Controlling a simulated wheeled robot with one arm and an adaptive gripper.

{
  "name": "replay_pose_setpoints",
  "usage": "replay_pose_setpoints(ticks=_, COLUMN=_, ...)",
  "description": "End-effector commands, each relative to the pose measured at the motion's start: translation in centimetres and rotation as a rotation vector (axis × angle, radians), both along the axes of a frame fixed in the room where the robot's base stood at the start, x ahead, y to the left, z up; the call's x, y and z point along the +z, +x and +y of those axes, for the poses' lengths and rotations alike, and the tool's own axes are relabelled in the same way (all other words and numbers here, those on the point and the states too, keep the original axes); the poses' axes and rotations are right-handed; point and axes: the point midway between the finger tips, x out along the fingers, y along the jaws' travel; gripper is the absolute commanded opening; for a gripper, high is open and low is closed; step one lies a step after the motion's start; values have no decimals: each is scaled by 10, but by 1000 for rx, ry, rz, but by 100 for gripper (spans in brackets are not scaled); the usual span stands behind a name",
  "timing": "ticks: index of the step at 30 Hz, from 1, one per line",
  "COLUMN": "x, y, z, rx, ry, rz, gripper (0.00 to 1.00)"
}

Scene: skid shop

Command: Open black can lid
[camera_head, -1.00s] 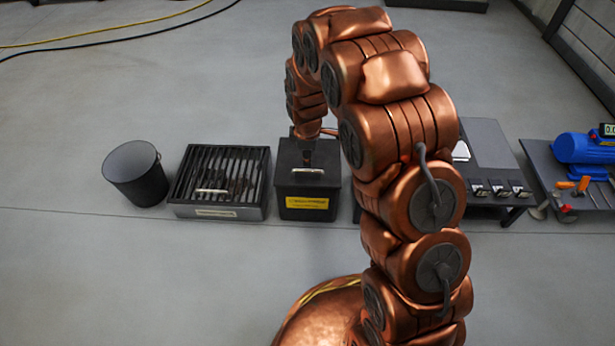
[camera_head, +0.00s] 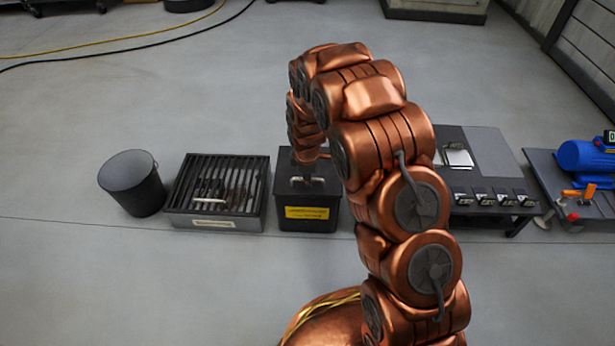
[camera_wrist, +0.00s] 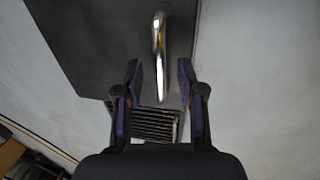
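The black can (camera_head: 308,222) is a square black box with a yellow label on its front, in the middle of the row in the head view. Its flat lid (camera_head: 325,185) looks shut and bears a pale metal handle (camera_head: 303,181). In the wrist view the lid (camera_wrist: 95,35) is a dark plate with the shiny handle (camera_wrist: 160,45) across its right part. My gripper (camera_wrist: 160,68) is open, its two fingers apart on either side of the handle's line. I cannot tell whether they touch it. In the head view my arm partly hides the lid's far side.
A slatted black tray (camera_head: 214,224) stands left of the can, and a dark round bin (camera_head: 134,184) farther left. A low table (camera_head: 490,160) with several small black items and a blue machine (camera_head: 588,157) stand right. The floor in front is clear.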

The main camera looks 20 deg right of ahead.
Motion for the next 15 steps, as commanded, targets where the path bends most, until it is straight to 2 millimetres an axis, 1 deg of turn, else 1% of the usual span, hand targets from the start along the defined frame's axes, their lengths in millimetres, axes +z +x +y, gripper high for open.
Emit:
replay_pose_setpoints(ticks=3, x=1, y=0, z=0, rx=0, ry=0, rz=0, gripper=38)
replay_pose_setpoints(ticks=12, x=1, y=0, z=0, rx=0, ry=0, rz=0, gripper=7)
replay_pose_setpoints(ticks=14, x=1, y=0, z=0, rx=0, ry=0, rz=0, gripper=0)
replay_pose_setpoints(ticks=15, x=1, y=0, z=0, rx=0, ry=0, rz=0, gripper=0)
